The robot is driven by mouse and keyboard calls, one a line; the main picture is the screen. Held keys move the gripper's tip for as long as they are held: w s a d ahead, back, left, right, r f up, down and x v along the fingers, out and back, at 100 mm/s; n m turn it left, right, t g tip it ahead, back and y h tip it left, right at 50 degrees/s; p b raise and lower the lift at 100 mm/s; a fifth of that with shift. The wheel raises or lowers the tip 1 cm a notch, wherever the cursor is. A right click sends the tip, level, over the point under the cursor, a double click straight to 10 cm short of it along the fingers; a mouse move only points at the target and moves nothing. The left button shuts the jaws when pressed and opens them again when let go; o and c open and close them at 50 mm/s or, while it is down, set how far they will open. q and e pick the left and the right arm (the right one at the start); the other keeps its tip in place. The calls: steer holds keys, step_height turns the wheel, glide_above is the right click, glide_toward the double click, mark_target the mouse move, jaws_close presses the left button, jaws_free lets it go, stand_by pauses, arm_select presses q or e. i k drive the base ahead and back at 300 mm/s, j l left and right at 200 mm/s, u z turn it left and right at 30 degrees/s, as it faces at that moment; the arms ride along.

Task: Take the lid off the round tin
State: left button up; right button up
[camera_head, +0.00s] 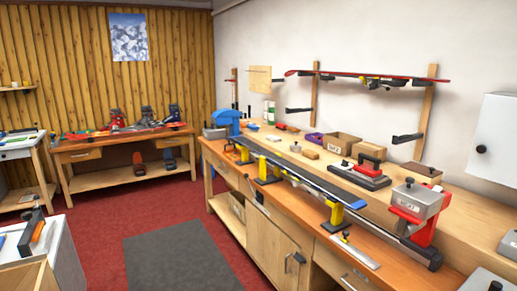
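Neither of my grippers shows in the head view.
The long wooden workbench (305,205) carries a ski (310,176) on yellow and black supports. A red and grey device (416,206), a cardboard box (341,143) and a blue vise (228,120) stand on it. A grey mat (181,258) lies on clear red floor.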

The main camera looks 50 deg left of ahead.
mark_target(296, 145)
steer(key=u, duration=1.25)
steer(key=i+z, duration=0.1)
steer(key=z, duration=0.25)
steer(key=j+z, duration=0.15)
steer(key=z, duration=0.15)
steer(key=i+j+z, duration=0.1)
steer(key=z, duration=0.25)
steer(key=i+j+z, duration=0.2)
steer(key=j, duration=0.2)
steer(key=i+j+z, duration=0.15)
steer(key=j, duration=0.3)
steer(key=i+j+z, duration=0.2)
steer(key=j, duration=0.25)
steer(key=j+z, duration=0.2)
steer(key=j, duration=0.25)
steer(key=i+j+z, duration=0.15)
steer(key=j, duration=0.35)
